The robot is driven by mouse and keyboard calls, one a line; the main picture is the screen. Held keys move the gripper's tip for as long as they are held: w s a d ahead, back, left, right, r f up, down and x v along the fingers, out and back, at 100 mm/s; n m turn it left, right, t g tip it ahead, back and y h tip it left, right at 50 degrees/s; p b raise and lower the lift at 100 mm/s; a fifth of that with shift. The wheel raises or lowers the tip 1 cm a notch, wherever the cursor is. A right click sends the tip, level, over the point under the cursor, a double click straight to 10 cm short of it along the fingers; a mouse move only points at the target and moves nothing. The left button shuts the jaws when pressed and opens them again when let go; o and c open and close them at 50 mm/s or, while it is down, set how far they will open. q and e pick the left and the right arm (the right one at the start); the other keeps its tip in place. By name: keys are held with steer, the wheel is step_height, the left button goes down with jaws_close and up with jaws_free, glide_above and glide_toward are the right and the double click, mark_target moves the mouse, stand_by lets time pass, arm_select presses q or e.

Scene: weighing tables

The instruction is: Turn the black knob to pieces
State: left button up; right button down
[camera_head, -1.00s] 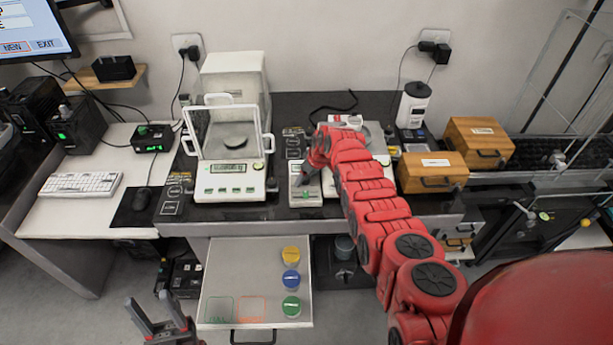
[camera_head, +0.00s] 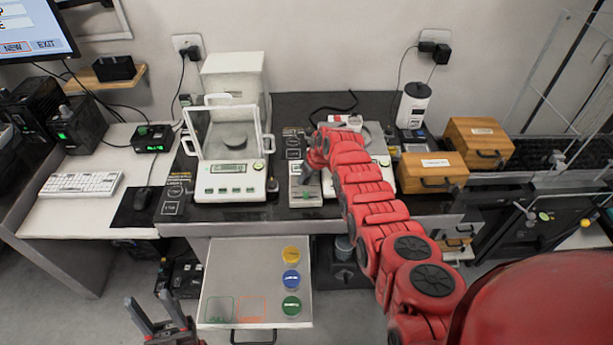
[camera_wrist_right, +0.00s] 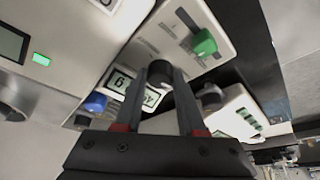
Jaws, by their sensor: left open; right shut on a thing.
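The black knob (camera_wrist_right: 160,71) shows in the right wrist view, between the fingertips of my right gripper (camera_wrist_right: 163,82), which is shut on it. The knob sits on a pale panel beside a small display (camera_wrist_right: 121,84) and a green slider (camera_wrist_right: 204,44). I cannot read which marking the knob points to. In the head view my right gripper (camera_head: 312,178) is over the small control unit (camera_head: 304,196) and hides the knob. My left gripper (camera_head: 160,318) is open and empty at the bottom left.
A balance with a glass shield (camera_head: 232,180) stands left of the control unit. Wooden boxes (camera_head: 432,172) are to the right. An open drawer tray (camera_head: 235,262) with yellow, blue and green round pieces juts out below. In the wrist view another dark knob (camera_wrist_right: 211,94) is close by.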

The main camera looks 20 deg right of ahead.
steer(key=shift+a+r+m+h+p, duration=0.15)
steer(key=shift+m+h+p, duration=0.15)
steer(key=shift+m+p, duration=0.4)
steer(key=shift+a+m+t+h, duration=0.1)
steer(key=shift+m+t+h, duration=0.2)
steer(key=shift+m, duration=0.6)
steer(key=shift+f+m, duration=0.25)
steer(key=shift+m, duration=0.25)
steer(key=shift+a+f+m+h+b, duration=0.1)
steer(key=shift+m+h+b, duration=0.5)
steer(key=shift+m+b, duration=0.3)
steer(key=m+h+b, duration=0.1)
steer(key=m+b, duration=0.2)
steer(key=b, duration=0.2)
steer(key=m+g+h+b, duration=0.1)
steer(key=m+b, duration=0.2)
steer(key=b, duration=0.2)
steer(key=shift+w+a, duration=0.15)
steer(key=shift+m+h+b, duration=0.3)
steer(key=shift+m+b, duration=0.3)
steer(key=shift+b, duration=0.05)
steer(key=shift+r+b, duration=0.2)
steer(key=shift+b, duration=0.15)
